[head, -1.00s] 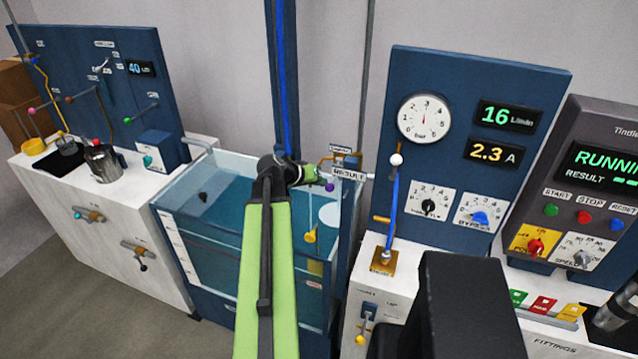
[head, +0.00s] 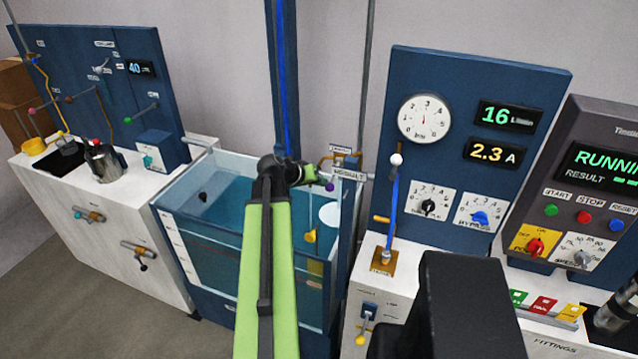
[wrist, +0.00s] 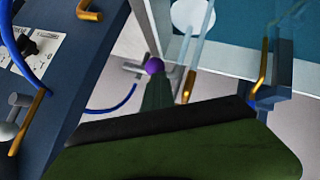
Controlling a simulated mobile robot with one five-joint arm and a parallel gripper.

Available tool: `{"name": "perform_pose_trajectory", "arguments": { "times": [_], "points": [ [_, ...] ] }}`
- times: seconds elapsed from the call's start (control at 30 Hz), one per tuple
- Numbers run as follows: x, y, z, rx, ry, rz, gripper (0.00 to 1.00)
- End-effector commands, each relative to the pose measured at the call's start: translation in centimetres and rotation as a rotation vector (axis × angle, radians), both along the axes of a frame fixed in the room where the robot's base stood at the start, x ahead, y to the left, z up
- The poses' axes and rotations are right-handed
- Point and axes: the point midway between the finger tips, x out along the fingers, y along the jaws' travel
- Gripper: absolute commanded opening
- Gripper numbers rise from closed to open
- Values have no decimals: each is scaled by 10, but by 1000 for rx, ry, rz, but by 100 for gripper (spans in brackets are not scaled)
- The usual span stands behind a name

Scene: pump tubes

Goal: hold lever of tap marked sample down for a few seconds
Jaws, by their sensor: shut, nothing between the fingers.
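A small tap with a purple ball knob (head: 329,187) sits at the right rear edge of the glass tank. The purple knob also shows in the wrist view (wrist: 155,66). A small white label (head: 340,149) is above it, too small to read surely; a plate below it seems to read RESULT. My gripper (head: 314,173) is at the left of the tap, its fingers close together and empty. In the wrist view its dark green fingers (wrist: 158,92) point at the purple knob, just short of it or touching; I cannot tell which.
The water-filled tank (head: 205,190) lies below my arm. A blue panel (head: 480,75) with a gauge and dials stands to the right. A white cabinet (head: 130,225) stands at the left.

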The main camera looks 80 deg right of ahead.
Motion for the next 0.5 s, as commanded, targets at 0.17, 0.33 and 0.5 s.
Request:
{"name": "perform_pose_trajectory", "arguments": {
  "times": [0.17, 0.33, 0.5],
  "points": [
    [-3, 1, 3, 4, 3, -7, 0],
    [9, 1, 31, 0, 4, -1, 0],
    [28, 21, 60, -1, 4, 3, 0]
  ]
}}
